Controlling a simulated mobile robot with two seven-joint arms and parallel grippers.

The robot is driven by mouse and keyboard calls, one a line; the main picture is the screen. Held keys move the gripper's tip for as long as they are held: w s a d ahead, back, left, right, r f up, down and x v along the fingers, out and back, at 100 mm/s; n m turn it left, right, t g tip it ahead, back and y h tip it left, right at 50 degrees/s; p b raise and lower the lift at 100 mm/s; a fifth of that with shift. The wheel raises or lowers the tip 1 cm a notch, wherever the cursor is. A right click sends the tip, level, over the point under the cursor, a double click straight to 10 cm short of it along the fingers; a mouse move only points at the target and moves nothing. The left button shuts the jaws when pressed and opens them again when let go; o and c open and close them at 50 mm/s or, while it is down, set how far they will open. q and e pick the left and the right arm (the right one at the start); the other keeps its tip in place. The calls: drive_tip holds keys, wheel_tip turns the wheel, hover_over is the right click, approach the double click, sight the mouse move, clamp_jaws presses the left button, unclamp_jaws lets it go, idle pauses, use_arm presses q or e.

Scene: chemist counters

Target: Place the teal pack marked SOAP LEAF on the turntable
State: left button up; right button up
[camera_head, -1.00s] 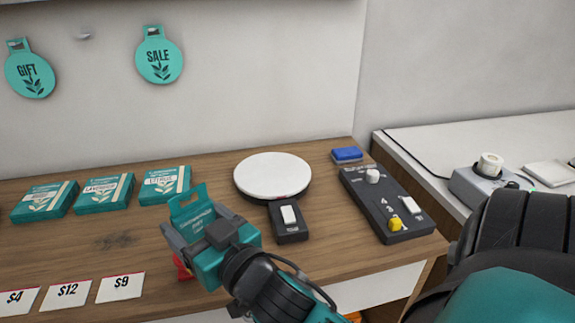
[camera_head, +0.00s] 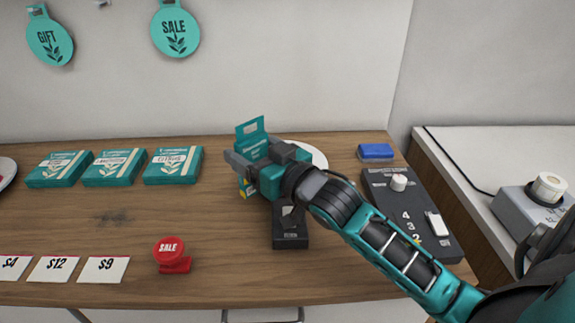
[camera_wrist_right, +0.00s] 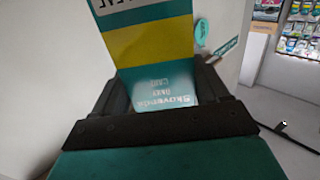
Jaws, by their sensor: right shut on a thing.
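A teal pack (camera_head: 251,129) with a hang tab is in my right gripper (camera_head: 247,165). Its white and yellow bands fill the upper middle of the right wrist view (camera_wrist_right: 150,45); I cannot read SOAP LEAF on it. The right gripper is shut on this pack and holds it upright above the counter, at the left side of the turntable. The white turntable (camera_head: 316,156) is mostly hidden behind my gripper and wrist, with only its right rim showing. I cannot tell whether the pack is over the disc. My left gripper is not in view.
Several teal boxes (camera_head: 173,166) lie in a row at left. Price cards (camera_head: 105,269) and a red SALE piece (camera_head: 171,254) are at the front. A switch box (camera_head: 290,236) sits before the turntable; a dark control panel (camera_head: 400,190) and blue block (camera_head: 375,152) are at right.

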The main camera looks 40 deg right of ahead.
drive_tip(key=w+d+r+b, duration=0.1)
drive_tip(key=w+d+r, duration=0.2)
drive_tip(key=d+r, duration=0.45)
drive_tip(key=w+d+r+b, duration=0.1)
drive_tip(key=w+d+r, duration=0.2)
drive_tip(key=d+r, duration=0.5)
drive_tip(key=shift+n+y, duration=0.3)
drive_tip(key=shift+y, duration=0.1)
drive_tip(key=f+b, duration=0.1)
drive_tip(key=f, duration=0.5)
drive_tip(key=f+b, duration=0.1)
drive_tip(key=f, duration=0.5)
drive_tip(key=f+b, duration=0.2)
drive_tip(key=f, duration=0.4)
drive_tip(key=shift+s+a+f, duration=0.1)
drive_tip(key=shift+a+f, duration=0.05)
drive_tip(key=shift+a, duration=0.25)
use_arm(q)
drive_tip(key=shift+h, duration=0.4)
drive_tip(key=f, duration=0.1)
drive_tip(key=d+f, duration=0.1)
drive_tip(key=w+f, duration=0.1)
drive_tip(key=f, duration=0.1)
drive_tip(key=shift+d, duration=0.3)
use_arm(e)
drive_tip(key=o, duration=1)
drive_tip(key=shift+o, duration=0.2)
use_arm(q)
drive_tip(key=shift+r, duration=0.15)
